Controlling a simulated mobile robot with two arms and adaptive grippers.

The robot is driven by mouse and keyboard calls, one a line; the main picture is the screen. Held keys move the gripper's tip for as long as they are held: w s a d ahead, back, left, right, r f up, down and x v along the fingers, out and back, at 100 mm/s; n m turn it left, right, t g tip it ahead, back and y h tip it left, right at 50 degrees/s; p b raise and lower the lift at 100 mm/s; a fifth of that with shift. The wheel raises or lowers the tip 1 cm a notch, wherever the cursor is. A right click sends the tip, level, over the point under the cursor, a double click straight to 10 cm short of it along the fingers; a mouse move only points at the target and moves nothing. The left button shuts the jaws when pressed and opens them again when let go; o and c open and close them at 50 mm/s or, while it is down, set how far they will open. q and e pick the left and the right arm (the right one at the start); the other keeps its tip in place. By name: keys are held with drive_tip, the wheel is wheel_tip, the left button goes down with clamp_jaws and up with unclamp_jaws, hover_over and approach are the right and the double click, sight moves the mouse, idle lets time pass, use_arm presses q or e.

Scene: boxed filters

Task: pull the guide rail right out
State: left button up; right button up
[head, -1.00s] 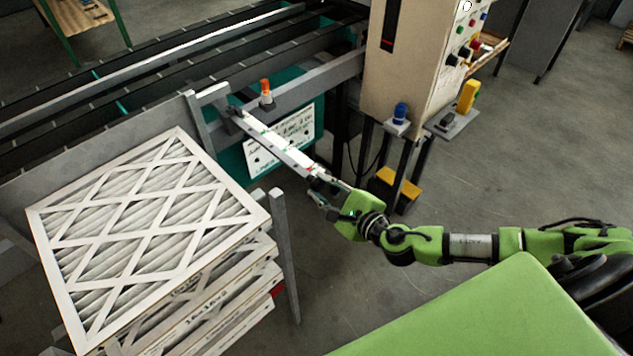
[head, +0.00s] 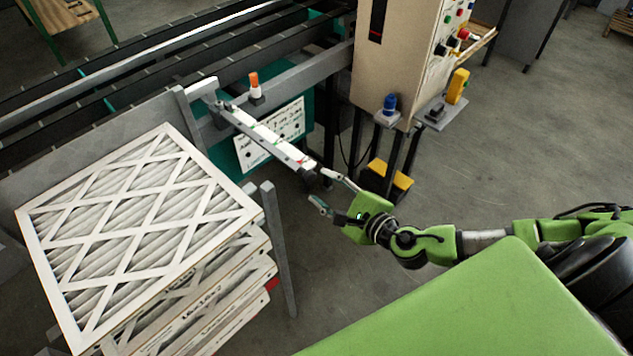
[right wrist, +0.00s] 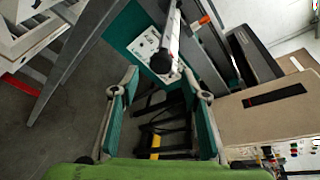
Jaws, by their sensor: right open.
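The guide rail (head: 265,132) is a long pale bar with dark marks. It sticks out from the conveyor side toward my right arm, its far end still at a bracket on the frame. Its near end has a dark tip. My right gripper (head: 323,187) is open and empty, just off that near end, with its fingers spread. In the right wrist view the rail (right wrist: 173,35) comes down from the top, its dark end ahead of and between the open fingers (right wrist: 160,95), apart from them. My left gripper is not in view.
A stack of white-framed filters (head: 250,213) stands at left, beside a grey post (head: 278,250). A beige control cabinet (head: 400,60) stands behind, with a blue button (head: 389,104) and a yellow-topped block (head: 391,177) below. Open floor lies right of my gripper.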

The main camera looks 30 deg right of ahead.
drive_tip(key=v, duration=0.8)
